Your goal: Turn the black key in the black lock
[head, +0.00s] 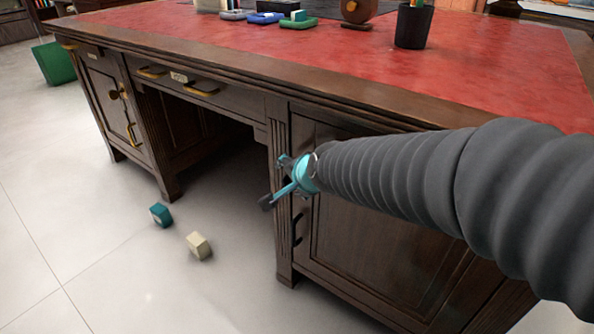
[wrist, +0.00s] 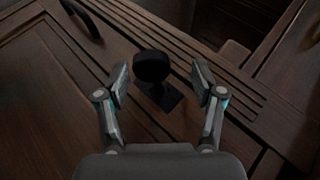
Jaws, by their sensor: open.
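The black key (wrist: 153,67) has a round dark head and stands out from the black lock (wrist: 166,101), a small dark plate on the wooden desk front. My gripper (wrist: 161,70) is open in the wrist view, with one finger on each side of the key head and a visible gap to both. In the head view my gripper (head: 280,186) is at the desk's right pedestal, near its fluted post. I cannot clearly make out the key or lock in the head view.
A black handle (head: 298,228) is on the right pedestal door (head: 370,245). The desk's red top (head: 500,75) carries a dark pen cup (head: 413,26) and small trays. A teal cube (head: 160,214) and a cream cube (head: 199,245) lie on the floor. The kneehole is empty.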

